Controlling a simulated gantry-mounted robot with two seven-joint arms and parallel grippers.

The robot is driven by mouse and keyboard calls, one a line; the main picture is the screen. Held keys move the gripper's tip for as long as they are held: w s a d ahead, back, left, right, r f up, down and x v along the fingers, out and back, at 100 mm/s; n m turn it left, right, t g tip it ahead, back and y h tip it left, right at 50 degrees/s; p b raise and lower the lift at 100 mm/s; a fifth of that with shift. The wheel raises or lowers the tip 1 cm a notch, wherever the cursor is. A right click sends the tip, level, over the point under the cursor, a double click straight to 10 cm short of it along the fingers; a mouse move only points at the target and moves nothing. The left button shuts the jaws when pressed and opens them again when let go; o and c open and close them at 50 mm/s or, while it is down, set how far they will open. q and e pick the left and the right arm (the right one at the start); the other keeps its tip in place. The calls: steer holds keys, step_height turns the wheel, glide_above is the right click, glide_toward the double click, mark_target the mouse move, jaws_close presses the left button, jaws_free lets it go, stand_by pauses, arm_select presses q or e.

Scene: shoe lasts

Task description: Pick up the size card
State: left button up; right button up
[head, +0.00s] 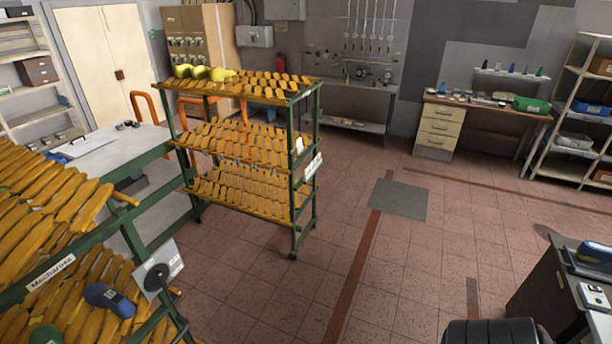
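No piece is plainly marked as the size card. White cards hang on the end of the green-framed rack: a small upper card (299,146) and a larger lower card (312,166); their print is too small to read. Another white card (172,268) is at the end of the near left rack, partly behind a black round piece on a dark stalk. A white label (51,272) on that rack's rail reads something like "Mechanised". Neither of my grippers shows in the head view.
The middle rack (291,200) holds rows of yellow-brown shoe lasts. The near left rack (100,250) holds more, with a blue last (110,299). A dark bench (545,285) stands at lower right. Tiled floor (420,250) between is open, with a grey mat (398,200).

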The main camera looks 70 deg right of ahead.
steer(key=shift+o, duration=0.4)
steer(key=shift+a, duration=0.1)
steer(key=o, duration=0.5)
